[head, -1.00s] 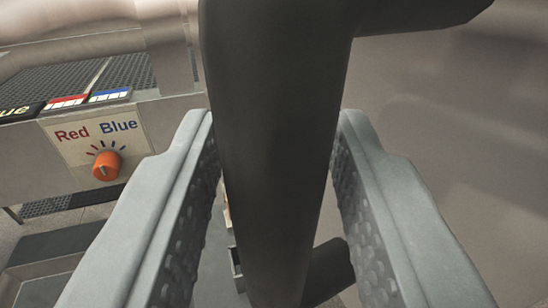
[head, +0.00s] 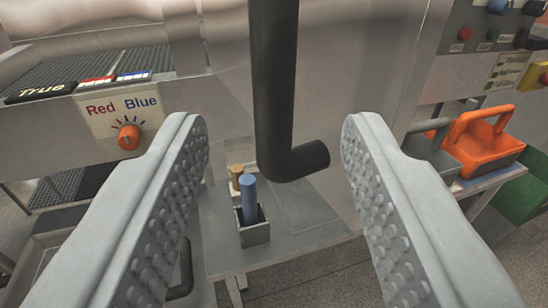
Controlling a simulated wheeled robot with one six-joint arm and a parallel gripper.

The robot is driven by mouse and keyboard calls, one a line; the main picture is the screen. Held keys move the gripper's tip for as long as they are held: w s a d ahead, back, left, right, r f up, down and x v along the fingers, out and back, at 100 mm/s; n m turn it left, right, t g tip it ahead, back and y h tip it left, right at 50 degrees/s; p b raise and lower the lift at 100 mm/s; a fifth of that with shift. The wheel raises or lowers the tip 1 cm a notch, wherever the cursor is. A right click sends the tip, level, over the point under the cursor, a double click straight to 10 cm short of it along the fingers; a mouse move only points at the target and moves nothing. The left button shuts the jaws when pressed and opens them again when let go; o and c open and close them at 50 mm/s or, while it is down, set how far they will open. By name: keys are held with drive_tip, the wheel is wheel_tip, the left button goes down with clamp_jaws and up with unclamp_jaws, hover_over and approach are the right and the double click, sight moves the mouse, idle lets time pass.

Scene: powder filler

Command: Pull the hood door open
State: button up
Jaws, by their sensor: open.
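The hood door's dark bar handle (head: 275,90) hangs down in the middle of the head view, its lower end bending to the right. My gripper (head: 275,140) is open, with one finger on each side of the handle in the picture. Neither finger touches it; a gap shows on both sides. The fingers' inner pads are studded. The top of the handle is cut off by the picture's edge.
Left are an orange knob (head: 129,136) under a Red/Blue label and a dark grate (head: 60,75). Below the handle, a grey holder (head: 254,230) with a blue-topped stick stands on a bench. Right are an orange bin (head: 485,145), a green bin (head: 520,190) and a control panel (head: 490,40).

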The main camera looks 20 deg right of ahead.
drive_tip(key=v, duration=0.8)
drive_tip(key=shift+w, duration=0.1)
drive_tip(key=w+d+r+n+t+y, duration=0.1)
drive_tip(key=d+r+t+y, duration=0.15)
drive_tip(key=d, duration=0.55)
drive_tip(key=w+d+r+t+y, duration=0.1)
drive_tip(key=d+r, duration=0.2)
drive_tip(key=d, duration=0.5)
drive_tip(key=w+d+r+n+t+y, duration=0.1)
drive_tip(key=w+d+r+t+y, duration=0.15)
drive_tip(key=d, duration=0.55)
drive_tip(key=s+d+f+g, duration=0.3)
drive_tip(key=s+d+f, duration=0.4)
drive_tip(key=d+f, duration=0.2)
drive_tip(key=s+d+f+n+g+h, duration=0.1)
drive_tip(key=s+d+f+g, duration=0.2)
drive_tip(key=s+d+f, duration=0.4)
drive_tip(key=d+f, duration=0.2)
drive_tip(key=d, duration=0.1)
drive_tip(key=shift+s, duration=0.2)
